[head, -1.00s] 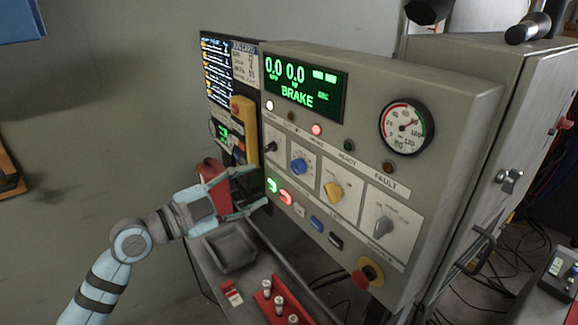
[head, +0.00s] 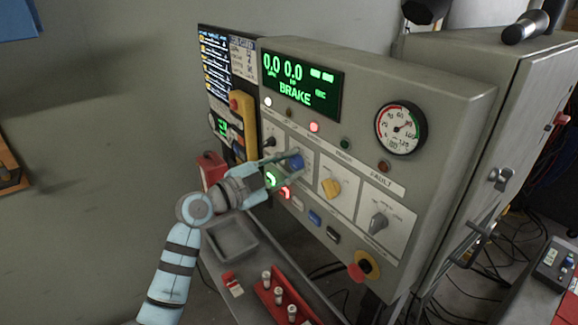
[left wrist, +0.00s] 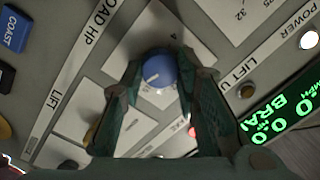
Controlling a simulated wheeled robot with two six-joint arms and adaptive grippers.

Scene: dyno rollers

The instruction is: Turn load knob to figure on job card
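The blue knob (head: 297,163) is on the front of the grey console, second from left in a row of knobs. In the left wrist view the blue knob (left wrist: 159,70) has a white pointer line and sits between the fingertips. My left gripper (head: 282,168) is open at the knob, one finger on each side of it. In the left wrist view the left gripper (left wrist: 160,80) shows small gaps beside the knob; contact cannot be told. The job card (head: 243,58) is at the console's upper left, its figures too small to read. My right gripper is out of view.
The green display (head: 301,82) reads 0.0 0.0 and BRAKE. A yellow knob (head: 331,188) and a grey knob (head: 378,222) are to the right. Lit buttons sit just below. A red emergency stop (head: 358,270) juts out lower right. A grey tray (head: 230,240) lies below the arm.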

